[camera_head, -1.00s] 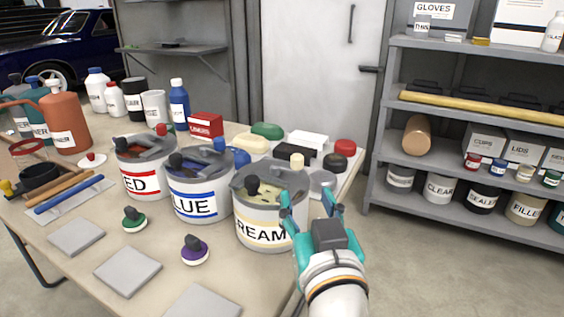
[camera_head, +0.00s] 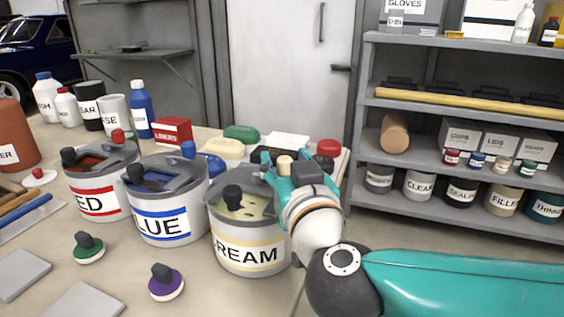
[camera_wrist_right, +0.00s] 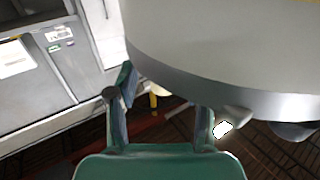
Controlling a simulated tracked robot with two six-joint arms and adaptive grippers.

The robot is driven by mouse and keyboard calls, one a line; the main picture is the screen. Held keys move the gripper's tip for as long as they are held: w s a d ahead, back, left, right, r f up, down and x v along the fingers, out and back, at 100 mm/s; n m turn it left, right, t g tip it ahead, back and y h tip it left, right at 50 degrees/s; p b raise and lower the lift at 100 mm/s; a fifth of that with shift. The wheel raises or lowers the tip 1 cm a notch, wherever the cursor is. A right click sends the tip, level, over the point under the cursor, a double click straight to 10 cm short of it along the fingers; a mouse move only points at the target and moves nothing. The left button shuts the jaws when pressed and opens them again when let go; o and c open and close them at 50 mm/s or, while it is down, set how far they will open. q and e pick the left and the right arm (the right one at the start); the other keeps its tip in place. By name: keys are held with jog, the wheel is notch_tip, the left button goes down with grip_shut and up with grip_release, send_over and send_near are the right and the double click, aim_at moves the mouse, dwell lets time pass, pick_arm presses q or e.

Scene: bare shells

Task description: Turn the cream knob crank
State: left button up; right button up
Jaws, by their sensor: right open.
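The cream can (camera_head: 246,255) stands at the table's right edge, with a grey lid and a dark knob (camera_head: 232,196) on it. The cream knob (camera_head: 284,164) of its crank shows upright at the lid's back right. My right gripper (camera_head: 286,155) is open, its teal fingers around or just beside the cream knob; I cannot tell whether they touch it. In the right wrist view the open fingers (camera_wrist_right: 162,105) are apart beside a large pale rounded surface; the knob is not clear there. My left gripper is not in view.
The blue can (camera_head: 165,225) and red can (camera_head: 98,195) stand left of the cream can. A green stamp-like piece (camera_head: 89,248) and a purple one (camera_head: 166,283) lie in front. A black box and a red lid (camera_head: 326,147) are behind my gripper. Shelves (camera_head: 460,100) stand at right.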

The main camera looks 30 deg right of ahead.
jog(key=shift+a, duration=0.1)
jog(key=shift+c, duration=0.2)
jog(key=shift+w, duration=0.1)
grip_shut()
jog(key=shift+r+y, duration=0.1)
jog(key=shift+y, duration=0.2)
